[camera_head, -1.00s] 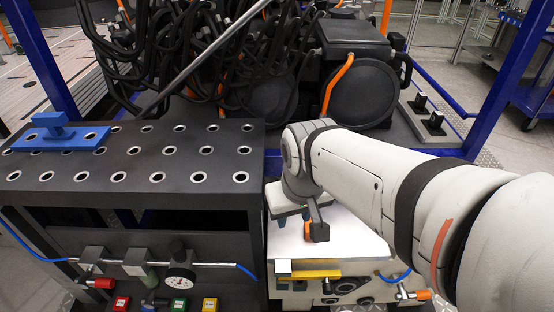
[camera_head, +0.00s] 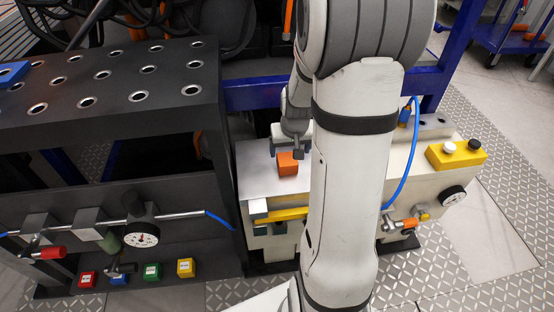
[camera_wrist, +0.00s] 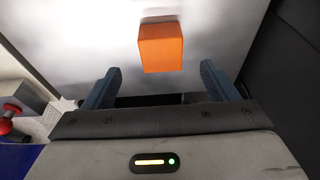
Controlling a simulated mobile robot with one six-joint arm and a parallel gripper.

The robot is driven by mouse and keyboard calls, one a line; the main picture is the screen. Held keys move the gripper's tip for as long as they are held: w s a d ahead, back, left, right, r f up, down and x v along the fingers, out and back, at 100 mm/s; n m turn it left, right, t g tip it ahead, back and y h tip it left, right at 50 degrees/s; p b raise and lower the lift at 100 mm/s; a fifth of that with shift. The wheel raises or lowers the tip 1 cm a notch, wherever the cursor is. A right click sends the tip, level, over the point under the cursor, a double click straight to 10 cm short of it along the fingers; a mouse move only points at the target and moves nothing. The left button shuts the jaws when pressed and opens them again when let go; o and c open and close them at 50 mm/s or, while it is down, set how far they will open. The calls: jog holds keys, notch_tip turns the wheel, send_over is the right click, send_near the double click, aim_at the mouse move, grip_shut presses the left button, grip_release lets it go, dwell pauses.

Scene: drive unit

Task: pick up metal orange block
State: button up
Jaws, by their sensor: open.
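The orange block (camera_head: 287,164) stands on the light metal top (camera_head: 258,182) of the machine, just left of my arm in the head view. In the wrist view the orange block (camera_wrist: 161,48) is ahead of my gripper (camera_wrist: 160,80), roughly centred between its two blue fingers and slightly beyond their tips. The fingers are spread wide with nothing between them. In the head view my gripper (camera_head: 287,146) is behind the block and partly hidden by my arm.
A black bench with holes (camera_head: 110,85) stands on the left, with a gauge (camera_head: 142,238) and coloured buttons (camera_head: 152,271) below. A yellow box (camera_head: 456,154) and a blue hose (camera_head: 411,150) are on the right. The metal top around the block looks clear.

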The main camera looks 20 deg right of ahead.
aim_at(287, 158)
jog(key=x, duration=0.2)
jog(key=b+x, duration=0.1)
jog(key=x, duration=0.5)
jog(key=shift+w+b, duration=0.35)
jog(key=shift+w, duration=0.1)
jog(key=c, duration=1.4)
